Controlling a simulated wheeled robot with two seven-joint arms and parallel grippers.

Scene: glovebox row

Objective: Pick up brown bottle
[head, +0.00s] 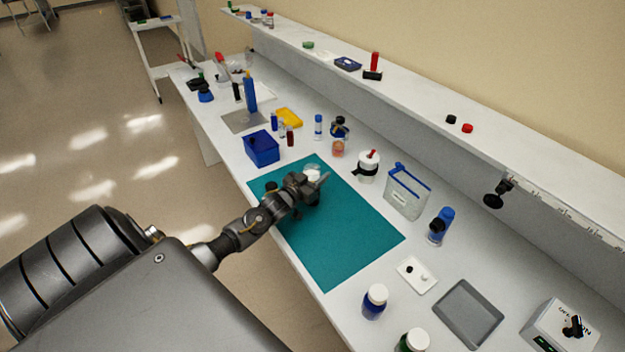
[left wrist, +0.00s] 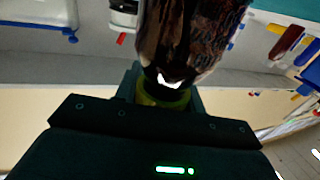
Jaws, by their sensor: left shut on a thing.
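My left gripper (head: 316,184) is over the teal mat (head: 335,240) in the head view. In the left wrist view the gripper (left wrist: 163,92) is shut on the brown bottle (left wrist: 190,35), a dark, glossy brown body that fills the top middle. A yellowish band shows at the bottle's near end, between the fingers. In the head view the gripper mostly hides the bottle; a small white round thing (head: 312,172) shows just behind the fingers, and I cannot tell whether it belongs to the bottle. My right gripper is not in view.
A blue bin (head: 262,150) stands at the mat's far left corner. A white bottle with a red tip (head: 368,166) and a clear blue-edged holder (head: 405,195) stand behind the mat. A blue bottle (head: 375,303) and grey tray (head: 468,314) are at right. A long shelf (head: 420,98) runs behind.

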